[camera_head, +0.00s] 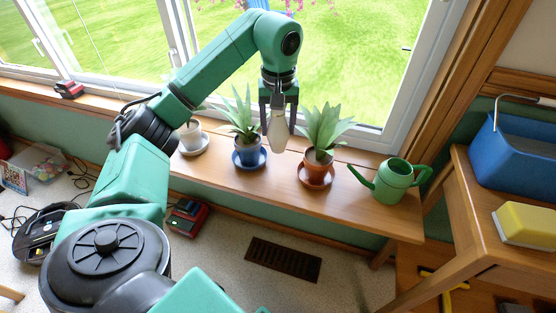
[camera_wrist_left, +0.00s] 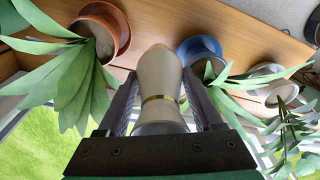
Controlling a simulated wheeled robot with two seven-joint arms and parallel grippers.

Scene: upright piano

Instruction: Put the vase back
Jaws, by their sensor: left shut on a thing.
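A cream vase (camera_head: 278,130) with a gold band hangs between the fingers of my left gripper (camera_head: 278,106), over the window sill shelf. It also shows in the left wrist view (camera_wrist_left: 158,80), where both fingers close on its sides. In the head view it is between the plant in the blue pot (camera_head: 249,157) and the plant in the terracotta pot (camera_head: 316,168). I cannot tell whether its end touches the shelf. My right gripper is not in view.
The wooden shelf (camera_head: 225,176) also bears a plant in a white pot (camera_head: 190,134) and a green watering can (camera_head: 393,181). Leaves stand close on both sides of the vase. A blue bucket (camera_head: 515,150) and a yellow sponge (camera_head: 527,224) are on the right-hand furniture.

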